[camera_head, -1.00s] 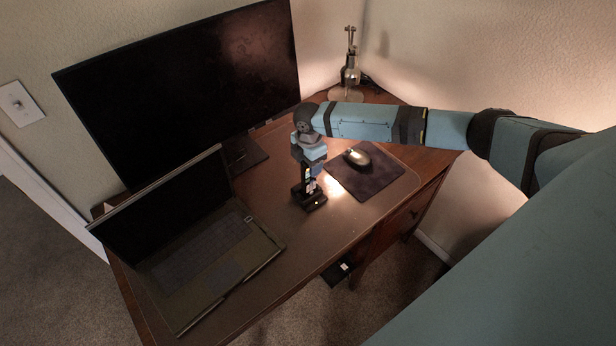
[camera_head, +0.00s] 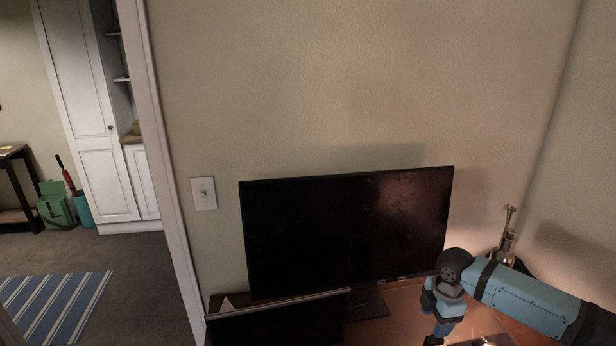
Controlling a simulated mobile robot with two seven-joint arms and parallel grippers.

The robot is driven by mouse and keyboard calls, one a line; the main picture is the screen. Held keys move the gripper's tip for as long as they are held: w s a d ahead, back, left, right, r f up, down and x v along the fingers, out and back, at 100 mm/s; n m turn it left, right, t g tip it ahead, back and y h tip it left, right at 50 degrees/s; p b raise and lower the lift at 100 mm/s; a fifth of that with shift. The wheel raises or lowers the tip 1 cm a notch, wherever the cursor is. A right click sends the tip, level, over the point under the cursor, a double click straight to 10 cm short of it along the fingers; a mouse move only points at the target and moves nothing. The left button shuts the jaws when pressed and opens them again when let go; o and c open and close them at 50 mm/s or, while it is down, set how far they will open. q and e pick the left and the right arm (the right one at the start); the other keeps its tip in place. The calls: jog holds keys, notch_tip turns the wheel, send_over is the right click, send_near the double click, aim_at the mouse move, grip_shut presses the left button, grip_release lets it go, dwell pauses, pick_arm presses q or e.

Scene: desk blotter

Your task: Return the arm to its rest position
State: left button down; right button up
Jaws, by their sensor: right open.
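My right arm (camera_head: 530,300) comes in from the lower right, blue with black bands. It bends down at a dark round wrist joint above the desk (camera_head: 400,300). My right gripper (camera_head: 434,340) is open at the bottom edge of the head view. Its fingertips are cut off by the frame, so what lies between or under them is hidden. My left gripper is not in view.
A black monitor (camera_head: 345,230) stands behind the gripper, with an open laptop (camera_head: 280,322) at its left front. A metal lamp (camera_head: 506,240) stands at the back right corner. A light switch (camera_head: 203,193) is on the wall. Floor and a striped rug (camera_head: 60,305) lie at left.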

jog(key=s+a+f+m+t+y, duration=0.25)
jog(key=s+a+f, duration=0.35)
jog(key=a, duration=0.3)
jog(key=s+a+f+m+t+y, duration=0.25)
jog(key=s+a+f, duration=0.25)
jog(key=a+f, duration=0.3)
jog(key=s+d+m+t+h, duration=0.2)
jog(key=s+m+t, duration=0.3)
jog(key=s+m, duration=0.5)
jog(key=s, duration=0.5)
jog(key=shift+s+f+t, duration=0.3)
jog(key=shift+s, duration=0.05)
